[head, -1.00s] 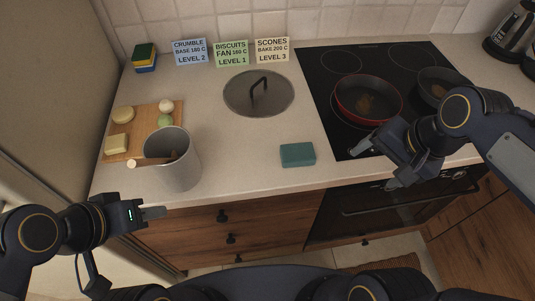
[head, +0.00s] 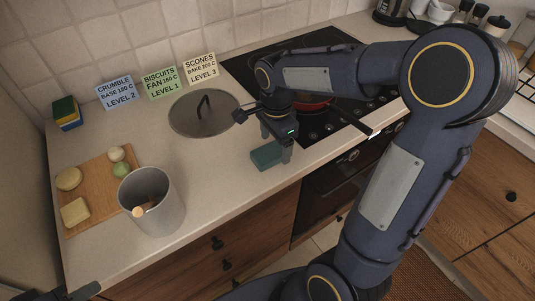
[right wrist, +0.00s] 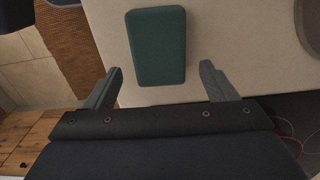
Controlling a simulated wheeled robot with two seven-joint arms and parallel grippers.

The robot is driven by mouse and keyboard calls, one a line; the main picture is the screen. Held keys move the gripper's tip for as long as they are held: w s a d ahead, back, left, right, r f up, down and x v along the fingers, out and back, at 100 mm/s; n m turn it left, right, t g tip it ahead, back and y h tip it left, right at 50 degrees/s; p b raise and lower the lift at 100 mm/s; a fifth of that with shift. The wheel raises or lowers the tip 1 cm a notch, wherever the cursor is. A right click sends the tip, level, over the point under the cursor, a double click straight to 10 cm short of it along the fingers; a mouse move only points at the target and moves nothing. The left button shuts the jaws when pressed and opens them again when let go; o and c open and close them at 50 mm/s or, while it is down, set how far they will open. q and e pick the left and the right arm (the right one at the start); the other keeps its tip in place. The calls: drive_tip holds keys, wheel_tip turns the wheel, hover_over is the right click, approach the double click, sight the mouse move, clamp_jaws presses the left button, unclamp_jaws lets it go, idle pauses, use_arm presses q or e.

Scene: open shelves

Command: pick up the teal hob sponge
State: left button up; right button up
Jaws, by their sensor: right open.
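The teal hob sponge (head: 266,155) is a dark teal block lying flat on the worktop, near the front edge beside the hob. My right gripper (head: 276,146) is over it from above, open, and partly covers it in the head view. In the right wrist view the sponge (right wrist: 157,46) lies ahead of the open right gripper (right wrist: 161,70), its near end between the two fingertips with a gap on each side. Nothing is held. Only the tip of my left gripper (head: 84,291) shows at the bottom left, and its opening cannot be made out.
A glass lid (head: 190,118) lies behind the sponge. A red pan (head: 312,106) on the hob (head: 240,71) is mostly hidden by my right arm. A grey pot (head: 167,209) and a wooden board (head: 97,184) stand to the left. Worktop between pot and sponge is clear.

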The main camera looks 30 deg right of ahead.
drive_tip(key=shift+f, duration=0.9)
drive_tip(key=shift+c, duration=0.5)
drive_tip(key=c, duration=1)
drive_tip(key=shift+o, duration=0.2)
drive_tip(key=shift+r, duration=0.1)
drive_tip(key=shift+r, duration=0.45)
wheel_tip(320, 180, up, 2)
drive_tip(key=shift+r, duration=0.25)
drive_tip(key=s+r+b, duration=0.1)
drive_tip(key=s+r, duration=0.8)
drive_tip(key=s, duration=0.5)
drive_tip(key=shift+a+r, duration=0.25)
drive_tip(key=shift+a, duration=0.1)
